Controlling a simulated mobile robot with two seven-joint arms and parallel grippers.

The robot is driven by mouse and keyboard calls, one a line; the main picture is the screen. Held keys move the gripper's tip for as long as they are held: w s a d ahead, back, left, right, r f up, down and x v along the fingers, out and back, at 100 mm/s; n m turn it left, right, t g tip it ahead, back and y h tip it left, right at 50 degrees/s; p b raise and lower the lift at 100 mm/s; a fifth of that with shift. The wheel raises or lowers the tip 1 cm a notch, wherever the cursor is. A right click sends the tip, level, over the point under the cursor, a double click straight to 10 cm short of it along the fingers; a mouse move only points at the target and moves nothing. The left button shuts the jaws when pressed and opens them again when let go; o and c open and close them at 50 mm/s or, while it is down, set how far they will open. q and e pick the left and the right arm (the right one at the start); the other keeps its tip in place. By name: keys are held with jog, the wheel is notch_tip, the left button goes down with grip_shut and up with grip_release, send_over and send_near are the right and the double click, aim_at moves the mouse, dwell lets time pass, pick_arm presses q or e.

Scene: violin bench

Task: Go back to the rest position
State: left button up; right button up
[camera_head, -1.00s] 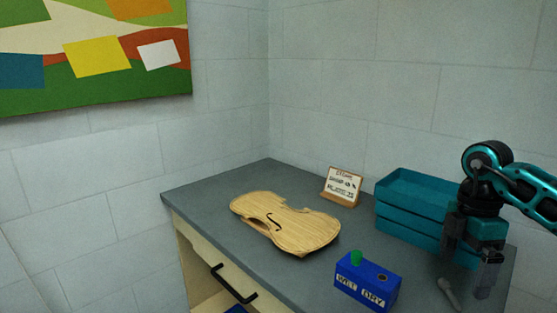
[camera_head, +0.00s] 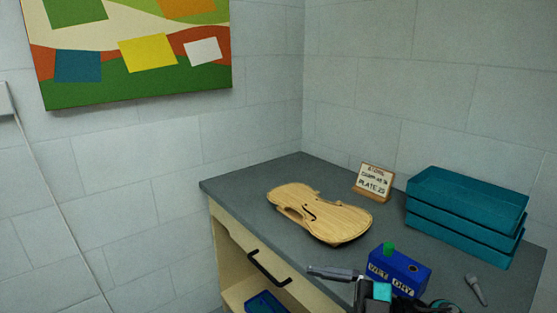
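My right gripper (camera_head: 345,283) shows only partly at the bottom edge, in front of the blue WET/DRY box (camera_head: 398,270). One grey finger points left, above the bench's front edge. The rest of this gripper is cut off by the frame, so its opening cannot be judged. I see nothing held in the part that shows. My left gripper is not in view.
Stacked teal trays (camera_head: 465,212) stand at the back right. A small sign (camera_head: 374,181) stands behind the violin plate. A small grey tool (camera_head: 476,289) lies at the right. A drawer with a black handle (camera_head: 268,268) is below the bench top, above a shelf with a blue item (camera_head: 266,303).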

jog(key=d+f+m+t+h+p, duration=0.1)
jog(key=d+f+m+t+h, duration=0.8)
jog(key=m+t, duration=0.5)
jog(key=s+d+f+m+g+h, duration=0.2)
jog(key=s+f+m+g+h, duration=0.3)
jog(key=s+f, duration=0.6)
jog(key=shift+s+f+g+h+p, duration=0.25)
jog(key=shift+f+g+h+p, duration=0.2)
jog(key=shift+f+g+h, duration=0.45)
